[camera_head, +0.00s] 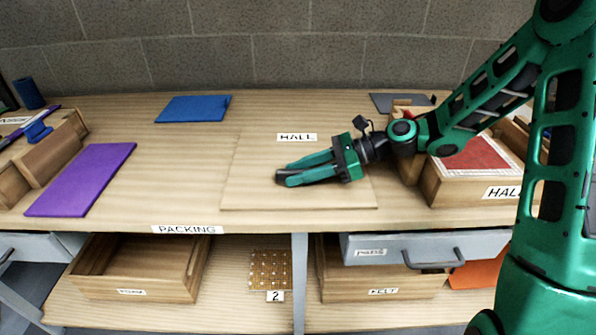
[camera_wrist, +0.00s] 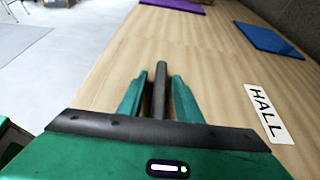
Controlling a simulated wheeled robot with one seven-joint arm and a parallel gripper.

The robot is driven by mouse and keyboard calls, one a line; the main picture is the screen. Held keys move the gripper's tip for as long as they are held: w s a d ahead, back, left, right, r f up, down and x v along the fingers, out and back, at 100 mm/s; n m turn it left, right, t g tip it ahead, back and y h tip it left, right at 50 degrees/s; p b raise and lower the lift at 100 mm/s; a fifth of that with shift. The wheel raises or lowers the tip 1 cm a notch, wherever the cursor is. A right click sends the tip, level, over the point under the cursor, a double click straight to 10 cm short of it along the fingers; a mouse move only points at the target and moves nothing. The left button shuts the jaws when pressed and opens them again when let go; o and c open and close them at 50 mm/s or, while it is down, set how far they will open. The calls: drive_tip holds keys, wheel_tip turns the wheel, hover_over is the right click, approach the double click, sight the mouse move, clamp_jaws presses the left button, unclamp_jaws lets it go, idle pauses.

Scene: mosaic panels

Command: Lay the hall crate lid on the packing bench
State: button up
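The hall crate lid (camera_head: 245,185) is a thin, pale wooden panel marked HALL. It lies flat on the packing bench (camera_head: 190,195), near the bench's middle. Its HALL label also shows in the wrist view (camera_wrist: 265,112). My gripper (camera_head: 283,177) is over the middle of the lid and points left. The gap between fingertips and lid is hard to judge. The wooden hall crate (camera_head: 460,190) stands to the right, open on top with a red sheet inside, partly hidden by my arm.
A purple panel (camera_head: 85,178) and a blue panel (camera_head: 193,108) lie left of the lid. A wooden box (camera_head: 50,160) stands at the far left. A dark grey plate (camera_head: 395,101) lies behind the crate. Drawers and labelled boxes (camera_head: 130,285) are below. Bench between purple panel and lid is clear.

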drive_tip(key=shift+r, duration=0.1)
wheel_tip(320, 180, up, 4)
hover_over(339, 179)
drive_tip(key=shift+s+d+r, duration=0.1)
drive_tip(key=shift+d+r, duration=0.2)
drive_tip(key=shift+d, duration=0.3)
